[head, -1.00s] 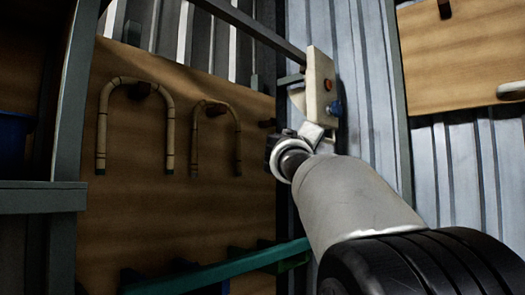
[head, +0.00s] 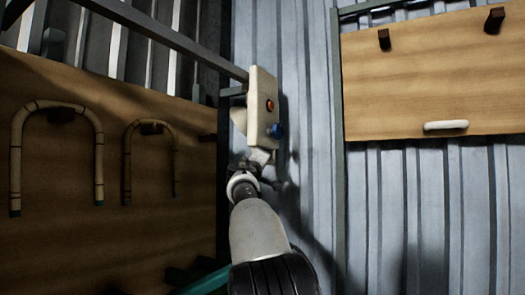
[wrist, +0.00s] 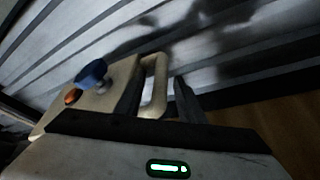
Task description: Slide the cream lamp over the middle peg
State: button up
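In the wrist view the box (wrist: 108,88) lies left of my gripper (wrist: 160,88). A cream loop handle beside it stands between the two dark fingers. A gap shows on the loop's right, so my gripper looks open around it. The left board's middle peg (head: 150,128) has a bent cane over it. The right board shows two dark pegs (head: 384,38).
A larger cane arch (head: 57,107) hangs on the left board's left peg (head: 61,114). The third peg (head: 208,137) looks bare. A grey bar (head: 170,36) runs to the box. A pale handle (head: 446,125) is on the right board. Corrugated wall (head: 305,150) stands behind.

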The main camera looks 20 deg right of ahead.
jog(key=shift+w+d+r+p, duration=0.1)
jog(key=shift+w+d+p, duration=0.25)
jog(key=shift+w, duration=0.15)
grip_shut()
jog(key=shift+s+a+b, duration=0.1)
jog(key=shift+a+b, duration=0.05)
jog(key=shift+b, duration=0.25)
jog(key=s+a+b, duration=1.5)
jog(key=s+a, duration=0.1)
jog(key=a, duration=0.4)
